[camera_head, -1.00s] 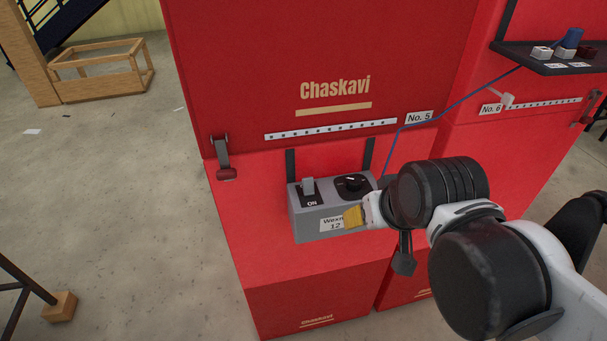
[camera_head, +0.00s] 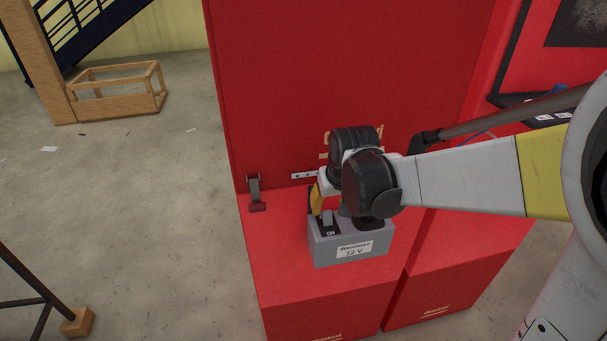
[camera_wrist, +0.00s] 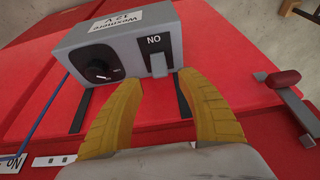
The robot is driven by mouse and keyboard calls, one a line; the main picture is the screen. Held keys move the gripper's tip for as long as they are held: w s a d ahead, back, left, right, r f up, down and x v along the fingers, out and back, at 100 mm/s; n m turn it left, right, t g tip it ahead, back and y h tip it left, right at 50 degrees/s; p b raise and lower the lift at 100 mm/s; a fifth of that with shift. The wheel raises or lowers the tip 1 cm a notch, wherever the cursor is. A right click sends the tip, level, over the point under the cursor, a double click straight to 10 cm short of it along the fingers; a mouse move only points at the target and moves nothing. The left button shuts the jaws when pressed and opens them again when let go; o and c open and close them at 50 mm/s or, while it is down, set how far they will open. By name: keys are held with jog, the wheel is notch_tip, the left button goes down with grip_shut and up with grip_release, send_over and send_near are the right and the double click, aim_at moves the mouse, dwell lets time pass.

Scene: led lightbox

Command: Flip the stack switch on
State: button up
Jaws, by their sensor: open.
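The grey power box (camera_head: 350,248), labelled "12 V", sits on the red ledge in the head view. Its switch (camera_head: 327,220) is a light grey lever on a black plate marked "ON". In the wrist view the box (camera_wrist: 125,35) appears upside down, with the switch (camera_wrist: 158,63) on its right and a black dial (camera_wrist: 98,64) on its left. My gripper (camera_head: 316,197) is above and behind the switch in the head view. In the wrist view its two yellow fingers (camera_wrist: 167,80) are open and empty, with the switch lever just beyond and between the tips.
The tall red panel (camera_head: 340,80) rises behind the box. A metal latch (camera_head: 256,193) is left of the box; it also shows in the wrist view (camera_wrist: 285,88). A blue cable (camera_wrist: 38,128) runs beside the box. The ledge in front of the box is bare.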

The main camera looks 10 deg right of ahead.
aim_at(328, 211)
jog(key=x, duration=0.4)
jog(key=shift+f+b, duration=0.1)
jog(key=shift+b, duration=0.3)
grip_shut()
